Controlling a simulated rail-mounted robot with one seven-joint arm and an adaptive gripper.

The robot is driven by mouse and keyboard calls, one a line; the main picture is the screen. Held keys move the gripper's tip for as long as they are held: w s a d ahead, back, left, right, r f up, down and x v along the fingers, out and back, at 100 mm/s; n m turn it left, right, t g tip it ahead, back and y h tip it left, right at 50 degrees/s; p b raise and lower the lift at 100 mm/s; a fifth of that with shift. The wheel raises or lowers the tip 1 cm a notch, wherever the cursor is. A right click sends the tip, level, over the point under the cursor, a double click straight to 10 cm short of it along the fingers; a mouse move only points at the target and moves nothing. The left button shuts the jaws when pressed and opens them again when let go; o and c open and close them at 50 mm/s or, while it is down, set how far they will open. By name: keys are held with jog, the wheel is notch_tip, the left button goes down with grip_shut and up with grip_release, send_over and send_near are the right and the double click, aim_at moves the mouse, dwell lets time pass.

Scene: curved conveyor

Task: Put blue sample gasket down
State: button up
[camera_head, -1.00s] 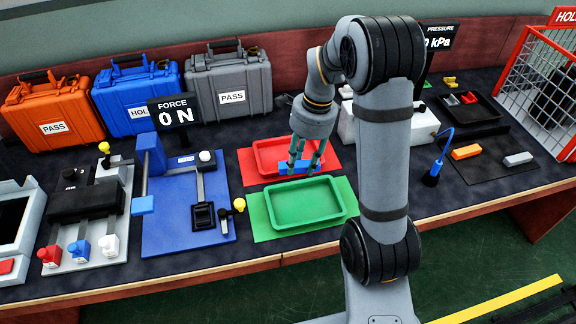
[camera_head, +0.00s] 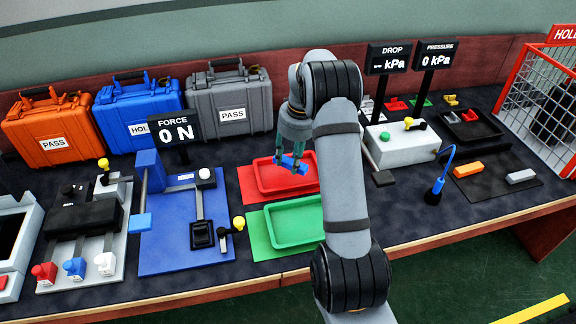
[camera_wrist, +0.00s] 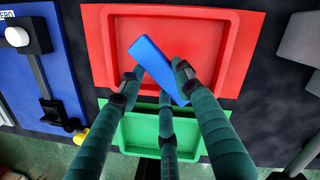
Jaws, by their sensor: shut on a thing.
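The blue sample gasket is a small blue block (camera_head: 289,164) in the head view, and a tilted blue bar (camera_wrist: 158,68) in the wrist view. My gripper (camera_head: 296,157) is shut on it, with three green fingers around it in the wrist view (camera_wrist: 155,90). The gasket is held over the red tray (camera_head: 262,178), which also shows in the wrist view (camera_wrist: 105,60). How high it hangs above the tray floor is hard to tell. The green tray (camera_head: 283,243) lies just in front of the red one, partly hidden by my arm.
A blue test fixture (camera_head: 160,240) with a "FORCE 0 N" display (camera_head: 174,127) stands to the left. A white pressure box (camera_head: 400,148) stands to the right. Orange (camera_head: 38,130), blue (camera_head: 140,118) and grey (camera_head: 230,103) cases line the back.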

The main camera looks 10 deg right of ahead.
aim_at(289, 161)
jog(key=shift+w+a+f, duration=0.15)
jog(key=shift+w+f, duration=0.2)
jog(key=shift+w, duration=0.25)
jog(key=shift+f, duration=2.05)
jog(key=o, duration=1.1)
jog(key=shift+f, duration=0.1)
jog(key=shift+o, duration=0.4)
jog(key=shift+r, duration=0.7)
jog(key=r, duration=0.3)
jog(key=s+d+r, duration=0.1)
jog(key=r, duration=0.3)
jog(key=r+p, duration=0.1)
jog(key=r, duration=0.2)
jog(key=shift+s+d+r, duration=0.15)
jog(key=shift+r, duration=0.25)
